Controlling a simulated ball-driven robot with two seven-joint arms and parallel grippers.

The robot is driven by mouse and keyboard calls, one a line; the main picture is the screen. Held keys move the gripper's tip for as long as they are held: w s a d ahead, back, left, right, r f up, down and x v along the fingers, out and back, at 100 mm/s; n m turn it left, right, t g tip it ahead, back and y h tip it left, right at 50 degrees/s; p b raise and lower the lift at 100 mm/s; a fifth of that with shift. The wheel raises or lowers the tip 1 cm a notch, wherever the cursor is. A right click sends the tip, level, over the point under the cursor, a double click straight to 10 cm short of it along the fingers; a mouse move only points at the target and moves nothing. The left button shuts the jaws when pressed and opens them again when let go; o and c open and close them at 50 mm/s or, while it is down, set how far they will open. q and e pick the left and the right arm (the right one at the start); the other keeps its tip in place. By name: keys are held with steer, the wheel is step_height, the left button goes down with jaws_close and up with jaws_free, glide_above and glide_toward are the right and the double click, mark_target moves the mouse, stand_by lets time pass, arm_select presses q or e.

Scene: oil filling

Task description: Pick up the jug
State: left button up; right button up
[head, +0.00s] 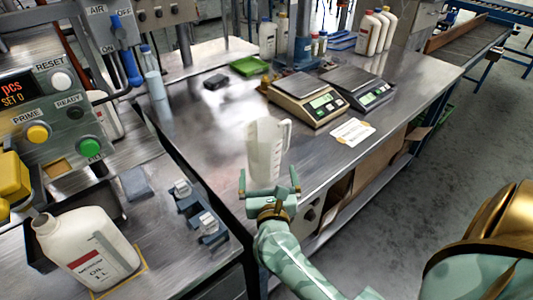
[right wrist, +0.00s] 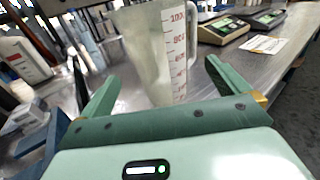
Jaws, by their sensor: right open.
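The jug (head: 264,152) is a translucent white measuring jug with a handle on its right side. It stands upright near the edge of the metal bench. In the right wrist view the jug (right wrist: 150,48) shows red graduation marks and its handle at right. My right gripper (head: 269,176) is open, at the near side of the jug. In the right wrist view its two fingers (right wrist: 160,75) appear on either side of the jug's lower part. I cannot tell whether they touch it. My left gripper is not in view.
Two scales (head: 305,99) (head: 358,88) and a label card (head: 353,131) lie to the right behind the jug. A white oil bottle (head: 88,250) stands at lower left, below the control panel (head: 50,105). A green tray (head: 249,66) lies farther back.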

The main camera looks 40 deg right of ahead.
mark_target(265, 152)
steer(key=b+x, duration=0.1)
steer(key=x, duration=0.8)
steer(key=shift+a+r, duration=0.1)
steer(key=c, duration=0.7)
